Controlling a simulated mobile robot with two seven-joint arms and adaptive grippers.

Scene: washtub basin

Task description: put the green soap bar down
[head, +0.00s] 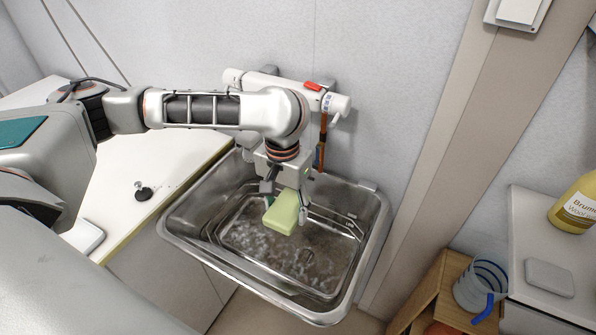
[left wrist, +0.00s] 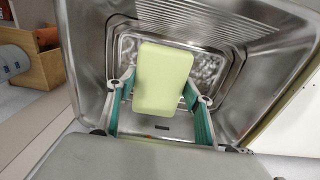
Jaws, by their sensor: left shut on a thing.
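The green soap bar (head: 283,212) is a pale green block with rounded edges. My left gripper (head: 285,203) is shut on it and holds it above the metal washtub basin (head: 174,222). In the left wrist view the soap bar (left wrist: 163,78) sits between the two teal fingers of the left gripper (left wrist: 158,100), with the basin (left wrist: 88,60) behind it. The gap between the soap and the basin floor is hard to judge. My right gripper is not in view.
A white counter (head: 150,175) with a small black stopper (head: 143,190) lies left of the basin. A wall stands behind.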

